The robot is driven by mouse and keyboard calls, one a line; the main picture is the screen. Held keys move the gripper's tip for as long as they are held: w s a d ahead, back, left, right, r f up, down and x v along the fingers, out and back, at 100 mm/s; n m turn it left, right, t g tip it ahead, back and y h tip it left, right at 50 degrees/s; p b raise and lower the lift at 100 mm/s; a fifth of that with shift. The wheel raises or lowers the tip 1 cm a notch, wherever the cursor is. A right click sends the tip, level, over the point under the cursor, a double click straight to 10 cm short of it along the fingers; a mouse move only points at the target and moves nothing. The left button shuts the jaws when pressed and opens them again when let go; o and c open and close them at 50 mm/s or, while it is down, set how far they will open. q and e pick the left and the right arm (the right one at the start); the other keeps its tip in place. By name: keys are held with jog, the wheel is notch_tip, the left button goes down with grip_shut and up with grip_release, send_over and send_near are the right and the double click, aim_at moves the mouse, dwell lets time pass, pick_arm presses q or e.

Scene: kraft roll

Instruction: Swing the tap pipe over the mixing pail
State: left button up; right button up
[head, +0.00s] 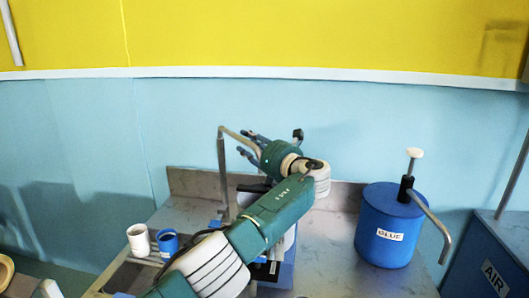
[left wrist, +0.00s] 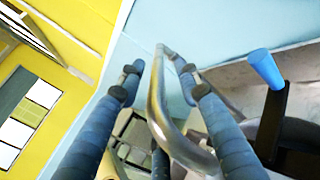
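The tap pipe (head: 222,172) is a thin metal tube that rises from the counter and bends over to the right at its top. My left gripper (head: 243,142) is at this upper bend, with its blue fingers pointing left. In the left wrist view the curved pipe (left wrist: 156,105) runs between the spread fingers of the gripper (left wrist: 158,68). The fingers look open, one on each side; contact cannot be told. The pipe's outlet end is hidden by my arm. A blue object (head: 284,274) is partly hidden under my arm; I cannot tell whether it is the mixing pail. My right gripper is out of view.
A blue GLUE container (head: 378,238) with a pump stands at the right of the grey counter (head: 330,225). A blue AIR unit (head: 485,275) is beyond it. A white cup (head: 139,240) and a blue cup (head: 168,243) stand at left. The wall is close behind.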

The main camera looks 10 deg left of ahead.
pick_arm(q)
jog(key=v, duration=1)
jog(key=shift+d, duration=0.1)
